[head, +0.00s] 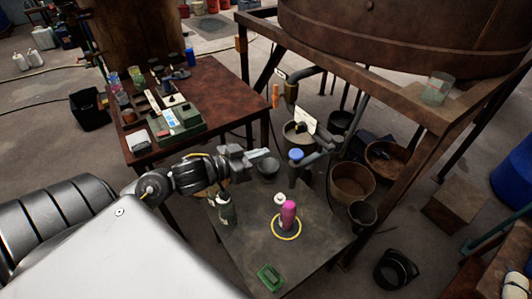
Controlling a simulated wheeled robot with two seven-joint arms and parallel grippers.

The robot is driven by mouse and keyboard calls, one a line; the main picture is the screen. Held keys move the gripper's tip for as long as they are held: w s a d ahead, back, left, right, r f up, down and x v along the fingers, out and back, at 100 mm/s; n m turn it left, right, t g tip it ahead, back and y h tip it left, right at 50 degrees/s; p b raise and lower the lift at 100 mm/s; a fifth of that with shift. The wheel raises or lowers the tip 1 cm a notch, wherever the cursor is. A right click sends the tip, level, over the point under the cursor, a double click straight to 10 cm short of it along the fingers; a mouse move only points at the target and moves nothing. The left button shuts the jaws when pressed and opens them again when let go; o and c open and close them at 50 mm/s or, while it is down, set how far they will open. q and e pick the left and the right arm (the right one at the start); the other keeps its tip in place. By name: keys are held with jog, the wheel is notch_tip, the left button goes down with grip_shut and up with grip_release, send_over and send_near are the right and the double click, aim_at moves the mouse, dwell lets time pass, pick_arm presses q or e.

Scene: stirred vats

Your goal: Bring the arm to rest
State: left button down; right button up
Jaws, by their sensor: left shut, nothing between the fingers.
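My left arm comes in from the left, and its gripper (248,158) hangs over the back left part of the low grey table (240,252). The gripper is shut with nothing held, pointing right. A dark round cup (265,168) shows just beyond and below the fingertips; I cannot tell how far apart they are. A grey bottle (226,208) stands below the wrist. My right gripper is not in view.
A pink bottle (288,215) stands at a yellow ring (286,236), beside a white-topped item (279,199). A green dish (270,278) lies at the front. A cluttered brown table (215,82) is behind; a rusty vat stand (390,84) and buckets (352,182) are right.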

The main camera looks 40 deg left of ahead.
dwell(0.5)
pick_arm(q)
jog(key=s+f+n+g+y, duration=0.2)
jog(key=s+f+g+y, duration=0.4)
jog(key=f, duration=0.6)
jog(key=s+d+f+g, duration=0.3)
jog(key=s+d+f, duration=0.1)
jog(key=s, duration=0.3)
jog(key=s+d+f+g, duration=0.2)
jog(key=s+d+f, duration=0.15)
jog(key=s, duration=0.35)
notch_tip(320, 180, down, 26)
jog(key=s+m+g, duration=0.1)
jog(key=s+g, duration=0.1)
jog(key=s+a+f+g, duration=0.1)
jog(key=s+a+f, duration=0.2)
jog(key=s+f, duration=1.3)
jog(key=shift+s, duration=0.3)
